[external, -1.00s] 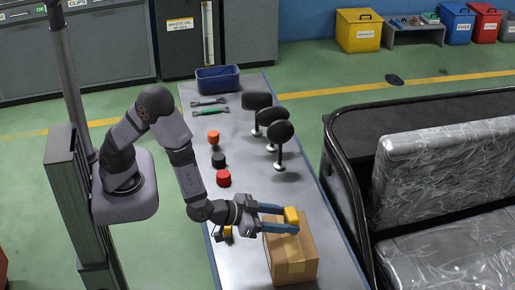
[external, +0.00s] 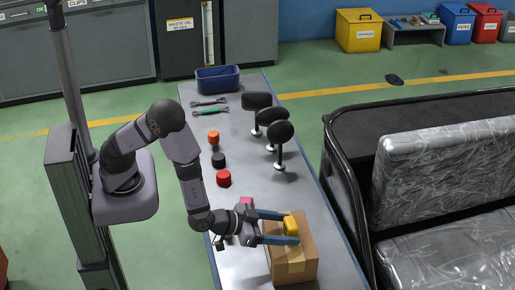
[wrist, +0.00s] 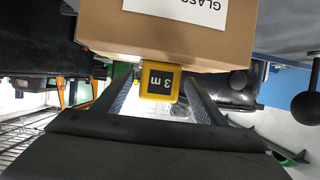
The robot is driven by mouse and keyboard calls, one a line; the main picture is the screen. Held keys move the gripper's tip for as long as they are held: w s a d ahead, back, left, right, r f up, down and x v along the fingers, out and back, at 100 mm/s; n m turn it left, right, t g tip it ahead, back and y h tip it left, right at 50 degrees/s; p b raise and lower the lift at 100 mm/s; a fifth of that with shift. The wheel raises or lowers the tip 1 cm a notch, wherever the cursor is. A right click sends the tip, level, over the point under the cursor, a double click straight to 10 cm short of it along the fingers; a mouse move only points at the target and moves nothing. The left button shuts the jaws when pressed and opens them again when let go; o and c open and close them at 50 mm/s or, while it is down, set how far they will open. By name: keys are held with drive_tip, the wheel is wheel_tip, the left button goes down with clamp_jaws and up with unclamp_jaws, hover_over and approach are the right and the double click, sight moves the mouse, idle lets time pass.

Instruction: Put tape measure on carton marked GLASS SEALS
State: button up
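The yellow tape measure (external: 291,226) is at the top of the brown carton (external: 294,262) and appears to rest on its top face. In the wrist view the tape measure (wrist: 160,80) shows a black "3 m" label. The carton (wrist: 110,35) there carries a white label, upside down, with "GLASS" readable and the rest cut off. My gripper (external: 290,228) has its two blue fingers on either side of the tape measure. In the wrist view narrow gaps show between it and the fingers, so the gripper looks open around it.
The carton stands near the front end of the grey bench (external: 241,268). Further back are a red cap (external: 223,178), a dark one, an orange one, several black round-topped items, wrenches and a blue bin (external: 217,79). A pink object (external: 246,202) lies beside my wrist.

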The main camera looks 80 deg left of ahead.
drive_tip(key=shift+r, duration=0.1)
drive_tip(key=shift+r, duration=0.15)
drive_tip(key=shift+s, duration=0.3)
drive_tip(key=p+v, duration=0.2)
drive_tip(key=v, duration=0.9)
drive_tip(key=shift+s+r+p, duration=0.2)
drive_tip(key=shift+p, duration=0.15)
